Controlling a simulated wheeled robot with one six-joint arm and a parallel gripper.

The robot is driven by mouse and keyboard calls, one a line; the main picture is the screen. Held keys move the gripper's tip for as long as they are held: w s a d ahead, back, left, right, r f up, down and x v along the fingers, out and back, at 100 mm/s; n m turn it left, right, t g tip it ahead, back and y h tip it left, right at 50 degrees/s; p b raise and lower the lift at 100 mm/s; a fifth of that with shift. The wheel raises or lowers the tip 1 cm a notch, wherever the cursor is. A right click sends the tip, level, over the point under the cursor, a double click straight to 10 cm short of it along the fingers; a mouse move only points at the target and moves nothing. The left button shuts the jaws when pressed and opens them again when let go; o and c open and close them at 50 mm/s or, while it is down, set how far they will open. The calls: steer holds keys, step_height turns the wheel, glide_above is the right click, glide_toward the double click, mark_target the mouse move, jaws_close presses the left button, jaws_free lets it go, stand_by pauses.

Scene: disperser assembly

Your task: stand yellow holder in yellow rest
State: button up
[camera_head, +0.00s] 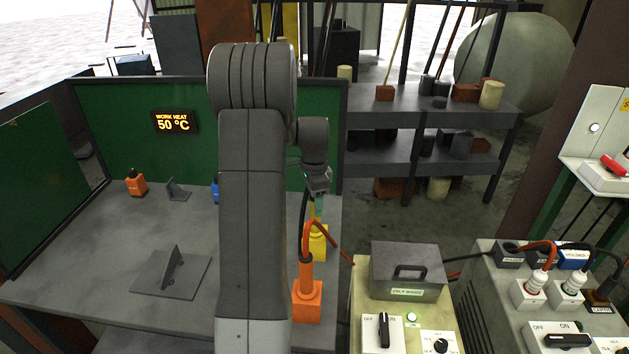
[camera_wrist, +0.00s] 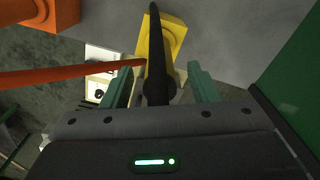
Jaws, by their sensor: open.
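The yellow rest (camera_head: 318,245) stands on the right edge of the grey table, behind the orange rest (camera_head: 307,303). In the wrist view the yellow rest (camera_wrist: 175,28) is at the top middle. The yellow holder (camera_wrist: 168,62) appears to stand in it, largely hidden behind a black cable (camera_wrist: 155,45). In the head view only a thin yellow part of the holder shows above the rest. My gripper (camera_head: 317,203) is over the rest. In the wrist view its green fingers (camera_wrist: 163,85) are open, one on each side of the holder and cable, with gaps visible.
An orange holder (camera_head: 306,270) with a red cable stands close in front. A small orange bottle (camera_head: 135,182) and dark metal brackets (camera_head: 172,272) are on the table's left. A grey box (camera_head: 407,270) and switch panels are at right. Green screens border the table.

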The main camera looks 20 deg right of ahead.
step_height(320, 180, up, 12)
steer(key=b, duration=0.1)
steer(key=shift+f, duration=0.1)
stand_by(0.4)
step_height(320, 180, down, 12)
steer(key=p, duration=0.3)
steer(key=shift+r+p, duration=0.3)
steer(key=shift+r, duration=0.4)
